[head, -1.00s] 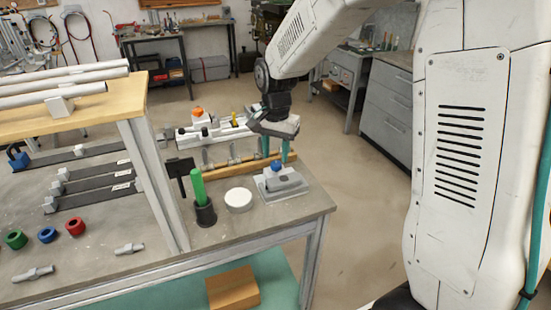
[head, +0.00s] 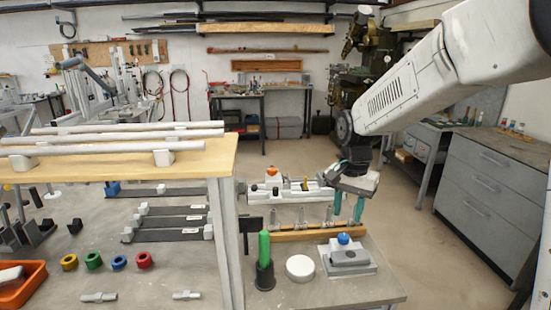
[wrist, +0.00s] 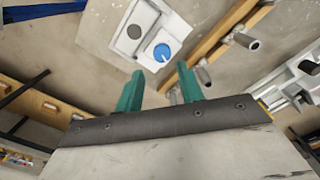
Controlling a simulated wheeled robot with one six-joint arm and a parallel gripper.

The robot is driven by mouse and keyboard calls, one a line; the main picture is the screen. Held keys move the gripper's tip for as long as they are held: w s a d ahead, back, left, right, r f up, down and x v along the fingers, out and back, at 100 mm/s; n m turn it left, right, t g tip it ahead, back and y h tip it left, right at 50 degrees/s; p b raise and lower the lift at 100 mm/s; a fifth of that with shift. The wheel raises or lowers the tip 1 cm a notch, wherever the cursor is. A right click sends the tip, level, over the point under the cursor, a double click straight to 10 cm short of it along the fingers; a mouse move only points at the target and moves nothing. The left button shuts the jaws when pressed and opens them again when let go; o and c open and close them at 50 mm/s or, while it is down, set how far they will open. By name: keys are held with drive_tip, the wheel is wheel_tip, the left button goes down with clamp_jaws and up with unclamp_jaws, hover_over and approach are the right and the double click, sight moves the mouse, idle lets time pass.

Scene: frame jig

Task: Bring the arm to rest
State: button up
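My gripper (head: 348,208) is at the right end of the bench in the head view, pointing down. Its two teal fingers are apart with nothing between them; they also show apart in the wrist view (wrist: 160,88). In the head view the fingers appear just above or behind the right end of a wooden rail (head: 310,232); the exact height cannot be told. A grey-white fixture with a blue knob (head: 346,258) sits in front of it on the bench (head: 385,292). The wrist view shows this fixture (wrist: 133,30) ahead of the fingers.
A green-handled tool (head: 264,247) stands in a black cup beside a white disc (head: 300,268). A raised wooden shelf (head: 120,158) carries white tubes on the left. Coloured rings (head: 119,262) lie below it. Grey drawers (head: 490,190) stand right; the floor between is clear.

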drive_tip(key=s+d+r+n, duration=0.1)
drive_tip(key=s+r+n, duration=0.1)
drive_tip(key=s, duration=0.8)
drive_tip(key=s+d+r+n+t, duration=0.1)
drive_tip(key=s+r+n, duration=0.1)
drive_tip(key=s, duration=0.8)
drive_tip(key=s+d+r+n, duration=0.1)
drive_tip(key=s+r+n, duration=0.2)
drive_tip(key=s, duration=0.7)
drive_tip(key=shift+d+n, duration=0.15)
drive_tip(key=shift+n, duration=0.25)
